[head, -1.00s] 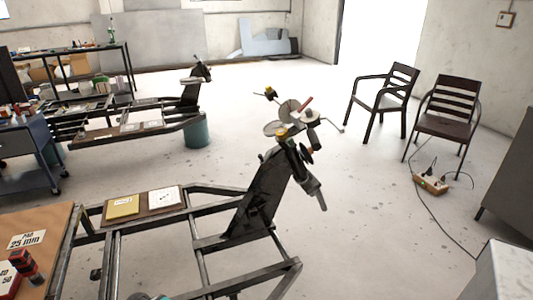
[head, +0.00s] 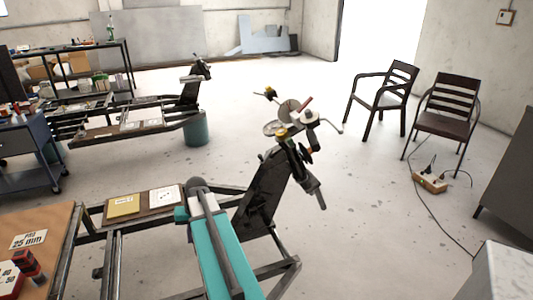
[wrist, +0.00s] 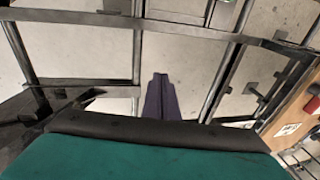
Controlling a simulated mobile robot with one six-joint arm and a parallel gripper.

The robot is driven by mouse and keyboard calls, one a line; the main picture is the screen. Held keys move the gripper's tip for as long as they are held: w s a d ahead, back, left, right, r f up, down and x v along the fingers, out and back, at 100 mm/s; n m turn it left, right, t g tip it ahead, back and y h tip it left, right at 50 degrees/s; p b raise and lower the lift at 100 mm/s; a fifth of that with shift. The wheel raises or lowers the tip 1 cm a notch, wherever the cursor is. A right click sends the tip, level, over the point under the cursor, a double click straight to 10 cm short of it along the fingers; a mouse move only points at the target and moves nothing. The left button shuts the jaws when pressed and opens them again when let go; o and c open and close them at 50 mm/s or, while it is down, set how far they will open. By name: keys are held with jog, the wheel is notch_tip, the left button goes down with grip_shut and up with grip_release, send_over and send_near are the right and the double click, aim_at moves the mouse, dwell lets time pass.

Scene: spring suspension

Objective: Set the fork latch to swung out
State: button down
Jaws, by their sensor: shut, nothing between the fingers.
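A dark slanted post (head: 262,195) rises from the metal frame in the head view. A cluster of handlebar-like parts (head: 292,130) with discs, a rod and a yellow piece sits at its top. I cannot pick out the fork latch for certain at this size. My teal arm shows in front of the frame, left of the post, and the gripper end is not clear there. In the wrist view my gripper (wrist: 160,82) is shut and empty, its dark fingers together over the frame's bars. The fingers touch nothing that I can make out.
The metal frame (head: 205,270) has open gaps between its bars. A brown board with a yellow pad (head: 123,206) and a white card lies on it. A wooden table (head: 45,225) stands at left. Two chairs (head: 445,105) and a power strip (head: 430,182) are at right.

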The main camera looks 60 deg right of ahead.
jog(key=s+d+r+m+t+h, duration=0.1)
jog(key=s+d+r, duration=0.3)
jog(key=d+r, duration=0.5)
jog(key=s+d+r+m+t+h+p, duration=0.15)
jog(key=s+d+r, duration=0.25)
jog(key=d+r, duration=0.45)
jog(key=s+d+r+m+t, duration=0.15)
jog(key=s+d+r, duration=0.25)
jog(key=d+r, duration=0.45)
jog(key=s+d+r+m+h, duration=0.1)
jog(key=s+d+r+m, duration=0.1)
jog(key=s+d+r, duration=0.5)
notch_tip(320, 180, up, 3)
jog(key=shift+s+d+r+h, duration=0.15)
jog(key=shift+s+h, duration=0.2)
jog(key=shift+s, duration=0.3)
jog(key=p, duration=0.4)
send_near(267, 153)
jog(key=shift+w+a+f, duration=0.3)
jog(key=shift+a+f, duration=0.2)
jog(key=shift+f, duration=0.15)
jog(key=shift+w+a+f, duration=0.35)
jog(key=shift+a+f, duration=0.2)
jog(key=shift+f, duration=0.1)
jog(key=shift+w+a+f, duration=0.3)
jog(key=shift+a+f, duration=0.2)
jog(key=shift+f, duration=0.2)
jog(key=shift+w+a, duration=0.1)
